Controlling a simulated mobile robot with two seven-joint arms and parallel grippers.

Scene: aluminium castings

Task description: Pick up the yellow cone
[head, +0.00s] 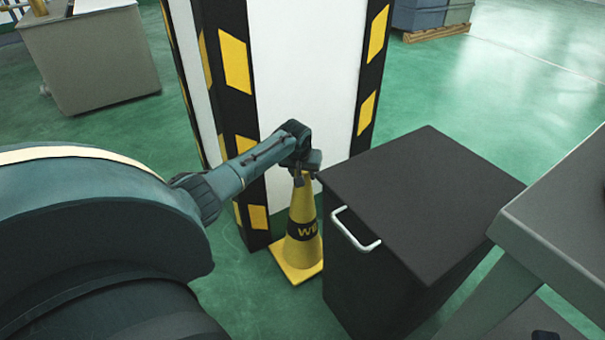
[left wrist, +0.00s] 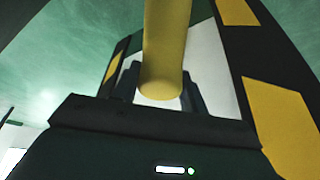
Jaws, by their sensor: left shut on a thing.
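The yellow cone (head: 302,204) with a black band and partly hidden lettering stands upright between the striped pillar and the black cabinet. Its square base appears to be on the green floor. My left gripper (head: 306,177) comes down at the cone's top, with its fingers on either side of the tip. In the left wrist view the cone's narrow end (left wrist: 165,55) sits between the fingers of my left gripper (left wrist: 163,85), which is shut on it. My right gripper is not in view.
A white pillar (head: 305,70) with black and yellow edges stands just behind the cone. A black cabinet (head: 430,195) with a white handle is close on its right. A grey table (head: 560,205) is at the right edge. Open floor (head: 120,140) lies to the left.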

